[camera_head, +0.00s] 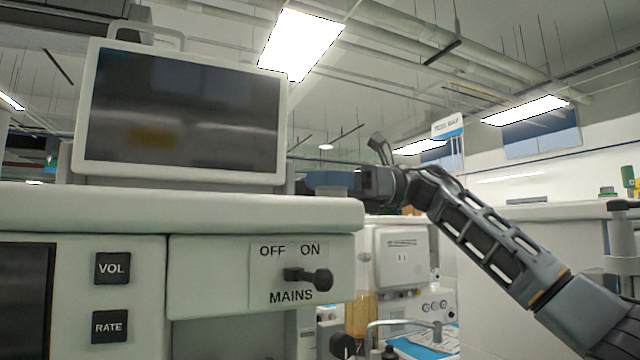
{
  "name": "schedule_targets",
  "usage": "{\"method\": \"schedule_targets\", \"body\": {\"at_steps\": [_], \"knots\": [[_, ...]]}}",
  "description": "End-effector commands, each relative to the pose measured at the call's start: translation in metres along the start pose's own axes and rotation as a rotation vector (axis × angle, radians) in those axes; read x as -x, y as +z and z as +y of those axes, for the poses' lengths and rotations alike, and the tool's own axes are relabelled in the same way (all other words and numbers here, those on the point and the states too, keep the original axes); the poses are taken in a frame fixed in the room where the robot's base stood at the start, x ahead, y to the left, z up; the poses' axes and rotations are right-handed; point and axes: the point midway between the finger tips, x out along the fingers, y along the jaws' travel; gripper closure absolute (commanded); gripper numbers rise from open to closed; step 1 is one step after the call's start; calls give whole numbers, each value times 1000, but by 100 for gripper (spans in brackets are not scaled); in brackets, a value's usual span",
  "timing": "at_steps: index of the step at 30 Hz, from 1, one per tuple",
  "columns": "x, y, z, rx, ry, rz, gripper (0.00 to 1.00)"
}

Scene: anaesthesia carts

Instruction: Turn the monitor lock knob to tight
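The monitor (180,112), with a dark screen in a white frame and a handle on top, stands upright on the cart top (180,207). My arm comes in from the right, and my gripper (325,183) points left, level with the lower right edge of the monitor and just above the cart top's right end. Its fingers are dark and seen edge-on, so I cannot tell their opening or whether they touch anything. I cannot make out the monitor lock knob; it may be hidden by the gripper or the monitor.
The cart front below has VOL (112,268) and RATE (109,326) buttons and a black MAINS switch (308,277) that juts out under the cart top. Another white machine (402,255) stands behind my arm. A white counter (540,211) is at right.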

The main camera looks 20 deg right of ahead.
Motion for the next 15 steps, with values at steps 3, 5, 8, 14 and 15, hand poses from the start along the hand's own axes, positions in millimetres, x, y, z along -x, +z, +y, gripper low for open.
{"method": "schedule_targets", "body": {"at_steps": [3,5,8,14,15], "knots": [[0,0,0,0,0,0,64],[0,0,0,0,0,0,70],[0,0,0,0,0,0,79],[0,0,0,0,-1,0,93],[0,0,0,0,-2,0,93]]}}
